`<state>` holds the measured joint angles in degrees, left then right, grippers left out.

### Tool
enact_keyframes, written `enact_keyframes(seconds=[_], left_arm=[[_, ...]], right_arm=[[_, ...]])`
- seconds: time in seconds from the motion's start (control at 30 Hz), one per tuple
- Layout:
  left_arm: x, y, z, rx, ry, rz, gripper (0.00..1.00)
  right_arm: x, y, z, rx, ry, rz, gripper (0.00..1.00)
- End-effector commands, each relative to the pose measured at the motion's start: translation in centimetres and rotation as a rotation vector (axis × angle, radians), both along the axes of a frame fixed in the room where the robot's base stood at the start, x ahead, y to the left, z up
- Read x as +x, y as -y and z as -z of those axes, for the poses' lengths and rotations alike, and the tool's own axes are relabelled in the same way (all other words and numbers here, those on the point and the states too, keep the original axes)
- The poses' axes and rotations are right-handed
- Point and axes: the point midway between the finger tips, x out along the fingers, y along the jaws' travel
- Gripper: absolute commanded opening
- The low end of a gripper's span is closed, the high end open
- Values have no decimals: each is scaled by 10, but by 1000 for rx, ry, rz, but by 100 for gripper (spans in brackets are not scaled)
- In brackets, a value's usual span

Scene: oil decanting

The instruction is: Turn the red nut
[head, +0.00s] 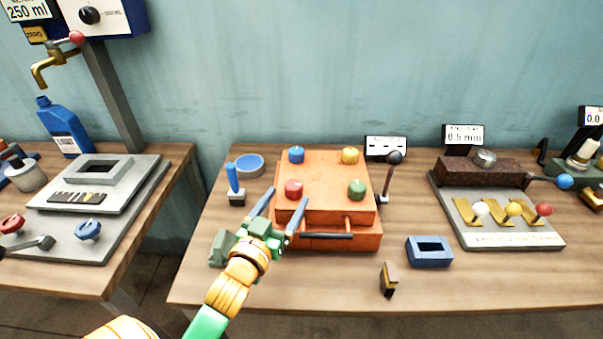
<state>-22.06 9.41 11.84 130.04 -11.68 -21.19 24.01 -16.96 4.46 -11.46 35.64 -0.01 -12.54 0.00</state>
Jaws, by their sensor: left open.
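The red nut (293,188) sits on the front left of the top of an orange block (325,172). The block also carries a blue nut (296,154) at back left, a yellow nut (350,155) at back right and a green nut (356,188) at front right. My left gripper (283,207) is open at the block's front left corner. My right gripper does not show.
A lever with a dark knob (394,158) stands right of the block. A blue hollow block (429,251) and a small dark piece (388,279) lie front right. A blue-handled stamp (234,185) and a round blue-rimmed dish (249,165) stand left. A gap separates the left table (120,262).

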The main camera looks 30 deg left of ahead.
Motion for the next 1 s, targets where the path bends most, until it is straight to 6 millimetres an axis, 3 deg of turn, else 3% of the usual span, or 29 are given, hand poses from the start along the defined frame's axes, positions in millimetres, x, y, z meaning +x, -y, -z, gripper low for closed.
enact_keyframes(seconds=[0.2, 0.3, 0.57, 0.67, 0.87, 0.9, 1.0], left_arm=[[43, -9, -3, 1, 2, -1, 82], [55, -12, -2, 1, 1, -1, 82], [59, -13, 0, 0, 0, -1, 82], [59, -13, 0, 0, 0, -1, 60], [59, -12, 0, 0, 0, -1, 6], [59, -12, 0, 0, 0, -1, 0], [59, -12, -1, 3, -1, 12, 0]], right_arm=[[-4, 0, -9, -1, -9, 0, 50], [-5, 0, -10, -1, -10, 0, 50], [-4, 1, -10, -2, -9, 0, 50], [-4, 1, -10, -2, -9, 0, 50], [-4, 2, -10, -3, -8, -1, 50], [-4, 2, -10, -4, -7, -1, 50], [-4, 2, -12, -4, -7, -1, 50]])
